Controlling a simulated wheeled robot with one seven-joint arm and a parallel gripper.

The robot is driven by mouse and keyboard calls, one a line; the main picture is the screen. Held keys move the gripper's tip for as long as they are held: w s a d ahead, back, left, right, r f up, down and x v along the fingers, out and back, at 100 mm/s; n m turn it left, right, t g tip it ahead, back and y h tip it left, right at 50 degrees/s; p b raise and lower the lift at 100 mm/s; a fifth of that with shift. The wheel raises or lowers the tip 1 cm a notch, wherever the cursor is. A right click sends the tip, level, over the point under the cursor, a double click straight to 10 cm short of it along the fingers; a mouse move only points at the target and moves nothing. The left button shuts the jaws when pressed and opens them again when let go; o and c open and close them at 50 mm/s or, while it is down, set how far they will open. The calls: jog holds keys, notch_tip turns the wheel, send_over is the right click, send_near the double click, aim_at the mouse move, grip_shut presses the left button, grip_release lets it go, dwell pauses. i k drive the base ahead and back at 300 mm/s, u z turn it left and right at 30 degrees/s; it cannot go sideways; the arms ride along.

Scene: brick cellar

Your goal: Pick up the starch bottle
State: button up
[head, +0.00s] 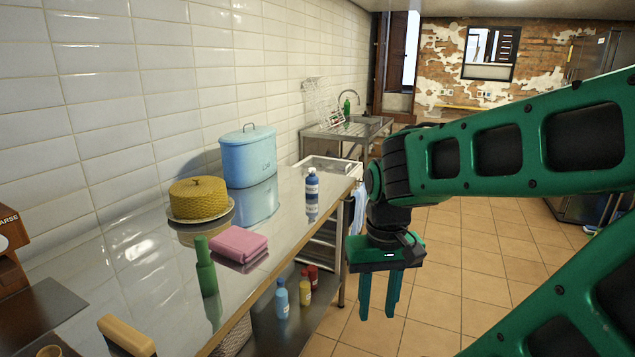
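A blue bottle with a white cap (312,184) stands upright on the steel counter (150,275), near its far right end. A light blue bottle (281,300) stands on the shelf below the counter, beside a yellow bottle (305,288) and a red one (313,277). No label is readable, so I cannot tell which is the starch bottle. My gripper (378,310) hangs fingers down over the floor, right of the counter. Its fingers are apart with nothing between them.
A sink unit (345,131) stands behind. The tiled floor (450,245) is open.

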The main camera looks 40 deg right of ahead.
aim_at(312, 181)
jog(key=z, duration=0.65)
jog(key=i, duration=1)
jog(key=z, duration=0.8)
